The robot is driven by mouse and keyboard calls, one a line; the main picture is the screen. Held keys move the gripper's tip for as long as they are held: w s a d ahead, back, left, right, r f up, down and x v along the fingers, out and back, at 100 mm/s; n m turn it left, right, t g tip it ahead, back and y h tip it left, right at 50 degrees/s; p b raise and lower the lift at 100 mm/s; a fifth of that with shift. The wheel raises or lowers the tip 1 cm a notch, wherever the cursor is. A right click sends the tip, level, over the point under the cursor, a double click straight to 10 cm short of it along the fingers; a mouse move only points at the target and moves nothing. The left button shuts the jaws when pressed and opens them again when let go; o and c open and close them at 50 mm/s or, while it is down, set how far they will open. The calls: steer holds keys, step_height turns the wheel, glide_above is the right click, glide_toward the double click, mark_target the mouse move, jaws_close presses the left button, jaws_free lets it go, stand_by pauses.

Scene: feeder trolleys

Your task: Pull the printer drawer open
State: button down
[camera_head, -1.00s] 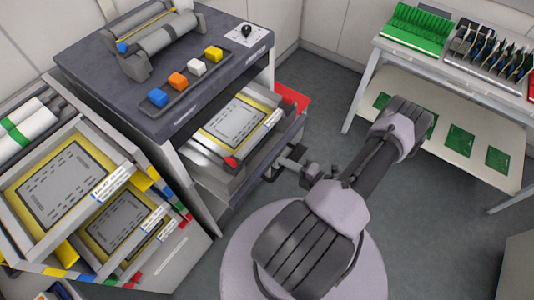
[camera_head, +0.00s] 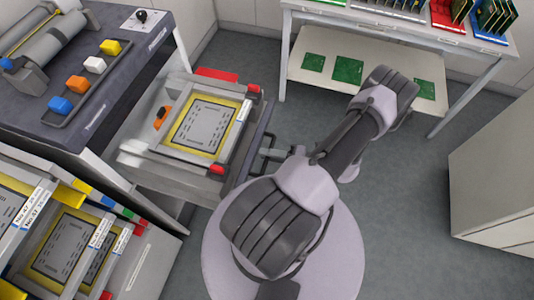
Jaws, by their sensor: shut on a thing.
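The printer drawer (camera_head: 148,180) stands well out from the dark printer bench (camera_head: 97,125), to the right of it. A yellow-framed stencil (camera_head: 203,127) with a grey plate lies in the drawer, with red blocks at its right corners. My gripper (camera_head: 268,153) is at the drawer's right front edge, shut on the drawer handle (camera_head: 262,146). The jaws are small here and partly hidden by my arm.
A trolley (camera_head: 75,245) with more stencils stands at lower left. A white table (camera_head: 390,28) with green boards is at the back. A pale cabinet (camera_head: 495,150) stands at right. Grey floor is free between them.

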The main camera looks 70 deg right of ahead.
stand_by(0.3)
steer(key=c, duration=1.4)
jaws_free()
steer(key=p+v, duration=0.2)
steer(key=v, duration=1.5)
steer(key=shift+s, duration=0.2)
steer(key=shift+r, duration=0.1)
